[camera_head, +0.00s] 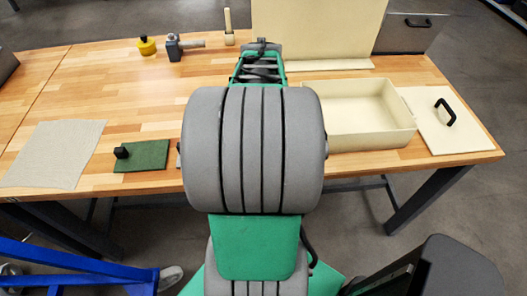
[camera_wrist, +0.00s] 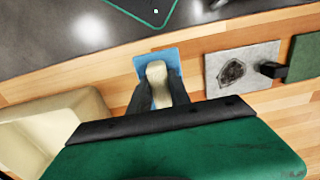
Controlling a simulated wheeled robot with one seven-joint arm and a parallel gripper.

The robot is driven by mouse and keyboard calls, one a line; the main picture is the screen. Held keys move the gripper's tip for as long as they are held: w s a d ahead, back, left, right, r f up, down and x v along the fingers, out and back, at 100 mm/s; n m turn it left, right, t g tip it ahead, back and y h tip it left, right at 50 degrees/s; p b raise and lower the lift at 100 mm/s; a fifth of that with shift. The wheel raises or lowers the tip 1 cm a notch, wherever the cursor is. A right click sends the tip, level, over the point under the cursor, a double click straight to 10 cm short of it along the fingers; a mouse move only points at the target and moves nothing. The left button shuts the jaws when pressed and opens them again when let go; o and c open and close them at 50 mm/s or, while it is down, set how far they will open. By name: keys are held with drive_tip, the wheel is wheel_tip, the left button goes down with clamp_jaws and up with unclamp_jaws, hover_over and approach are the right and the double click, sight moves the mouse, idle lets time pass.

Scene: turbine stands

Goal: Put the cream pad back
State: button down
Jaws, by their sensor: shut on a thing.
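My gripper (camera_wrist: 158,95) is shut on a cream, rounded piece, which looks like the cream pad (camera_wrist: 157,72), in the wrist view. A flat blue square (camera_wrist: 142,62) shows behind and around this piece. I cannot tell whether the two are joined or whether the piece touches the bench. In the head view my arm hides the gripper and the held piece.
An open cream box (camera_head: 365,142) stands on the right of the wooden bench (camera_head: 110,75), beside its lid (camera_head: 455,135) with a black handle. A green pad (camera_head: 145,158) and grey cloth (camera_head: 55,153) lie left. A stained grey plate (camera_wrist: 215,73) lies beside the green pad.

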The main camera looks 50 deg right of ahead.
drive_tip(key=d+f, duration=0.1)
drive_tip(key=d+f+b, duration=0.1)
drive_tip(key=f, duration=0.1)
drive_tip(key=w+d+f, duration=0.1)
drive_tip(key=shift+f+b, duration=0.15)
drive_tip(key=shift+b, duration=0.25)
drive_tip(key=f, duration=0.1)
drive_tip(key=f+b, duration=0.2)
drive_tip(key=shift+d, duration=0.25)
drive_tip(key=shift+f+b, duration=0.35)
drive_tip(key=shift+b, duration=0.1)
drive_tip(key=shift+r, duration=0.2)
drive_tip(key=shift+f, duration=0.2)
drive_tip(key=c, duration=1.2)
unclamp_jaws()
drive_tip(key=shift+a, duration=0.1)
